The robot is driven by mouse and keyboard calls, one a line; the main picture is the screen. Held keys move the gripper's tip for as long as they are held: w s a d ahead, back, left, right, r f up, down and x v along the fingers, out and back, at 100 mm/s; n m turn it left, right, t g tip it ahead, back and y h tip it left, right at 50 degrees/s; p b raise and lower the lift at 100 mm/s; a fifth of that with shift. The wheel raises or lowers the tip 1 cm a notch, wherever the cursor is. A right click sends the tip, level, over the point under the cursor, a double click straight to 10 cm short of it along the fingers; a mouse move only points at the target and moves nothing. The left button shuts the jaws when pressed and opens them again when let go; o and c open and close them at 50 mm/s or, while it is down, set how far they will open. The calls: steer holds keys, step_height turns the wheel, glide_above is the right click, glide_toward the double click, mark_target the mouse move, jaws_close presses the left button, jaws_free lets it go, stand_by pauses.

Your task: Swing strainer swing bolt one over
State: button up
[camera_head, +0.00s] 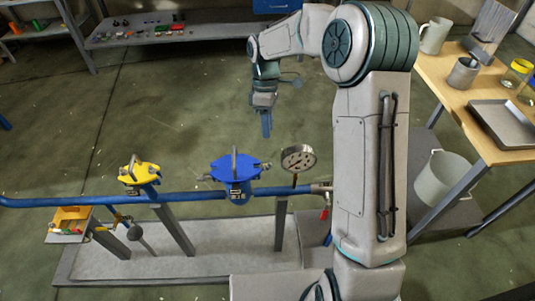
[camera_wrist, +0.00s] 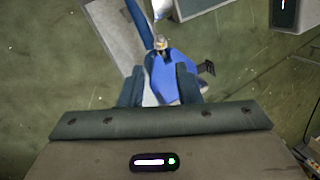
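The blue strainer (camera_head: 232,170) sits in the blue pipe line at mid-picture, with a bail handle on its lid. A swing bolt (camera_head: 206,178) sticks out at its left side and another (camera_head: 265,166) at its right; which is number one I cannot tell. My gripper (camera_head: 266,132) hangs above and behind the strainer, fingers down, apart from it. In the wrist view my gripper (camera_wrist: 158,82) has its fingers apart, with the blue strainer (camera_wrist: 168,68) seen below between them. A dark lug (camera_wrist: 207,68) shows at its right. Nothing is held.
A yellow-topped fitting (camera_head: 139,174) stands left on the blue pipe (camera_head: 100,198). A pressure gauge (camera_head: 299,158) rises right of the strainer. A bench (camera_head: 455,95) with a tray and jars is at the right. The floor behind the pipe is clear.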

mark_target(269, 165)
steer(key=shift+y, duration=0.5)
steer(key=x, duration=0.9)
steer(key=d+x, duration=0.1)
steer(key=x, duration=0.3)
steer(key=shift+s+f, duration=0.2)
steer(key=shift+f, duration=0.15)
jaws_close()
